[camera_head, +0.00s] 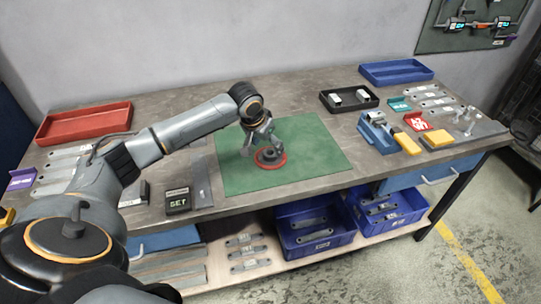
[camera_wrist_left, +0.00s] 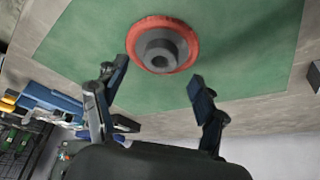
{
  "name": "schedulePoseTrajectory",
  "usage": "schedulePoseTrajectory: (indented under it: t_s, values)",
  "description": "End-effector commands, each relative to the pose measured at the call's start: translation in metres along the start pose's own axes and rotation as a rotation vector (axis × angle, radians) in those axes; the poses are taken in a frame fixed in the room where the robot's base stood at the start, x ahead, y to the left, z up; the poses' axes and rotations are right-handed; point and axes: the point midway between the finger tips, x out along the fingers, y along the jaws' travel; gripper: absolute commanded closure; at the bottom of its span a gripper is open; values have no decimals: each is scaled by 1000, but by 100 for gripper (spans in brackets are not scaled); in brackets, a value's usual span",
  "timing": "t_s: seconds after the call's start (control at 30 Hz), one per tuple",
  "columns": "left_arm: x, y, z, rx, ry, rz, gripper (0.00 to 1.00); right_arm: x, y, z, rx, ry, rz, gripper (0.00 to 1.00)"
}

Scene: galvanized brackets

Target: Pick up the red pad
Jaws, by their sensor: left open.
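The red pad (camera_head: 281,163) is a round red disc on the green mat (camera_head: 325,158), with a dark grey hub on top. It also shows in the left wrist view (camera_wrist_left: 190,37), flat on the mat, with the grey hub (camera_wrist_left: 161,48) facing the camera. My left gripper (camera_head: 258,147) is over the mat just above the pad and partly hides its hub. In the left wrist view the gripper's two fingers (camera_wrist_left: 158,69) are spread apart, one on either side of the pad, with nothing between their tips. My right gripper is in neither view.
A red tray (camera_head: 85,123) stands at the back left, with flat brackets in front of it. A dark box marked "SET" (camera_head: 190,200) sits left of the mat. A black tray (camera_head: 348,98), blue vise (camera_head: 376,132) and yellow blocks (camera_head: 437,139) stand to the right.

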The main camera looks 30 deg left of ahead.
Motion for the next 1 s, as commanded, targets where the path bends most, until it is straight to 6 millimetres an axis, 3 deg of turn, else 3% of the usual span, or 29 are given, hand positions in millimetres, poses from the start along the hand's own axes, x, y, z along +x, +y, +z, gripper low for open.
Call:
schedulePoseTrajectory:
  t_s: [0.07,0.2,0.5,0.8,1.0]
  values:
    - [12,0,2,-1,-4,0,29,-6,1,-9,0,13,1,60]
    - [31,0,2,-1,-1,0,29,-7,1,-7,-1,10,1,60]
    - [37,0,2,1,1,-1,29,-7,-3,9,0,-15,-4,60]
    - [37,0,2,0,0,-1,88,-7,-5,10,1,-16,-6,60]
    - [37,0,2,0,1,-1,89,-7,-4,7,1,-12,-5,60]
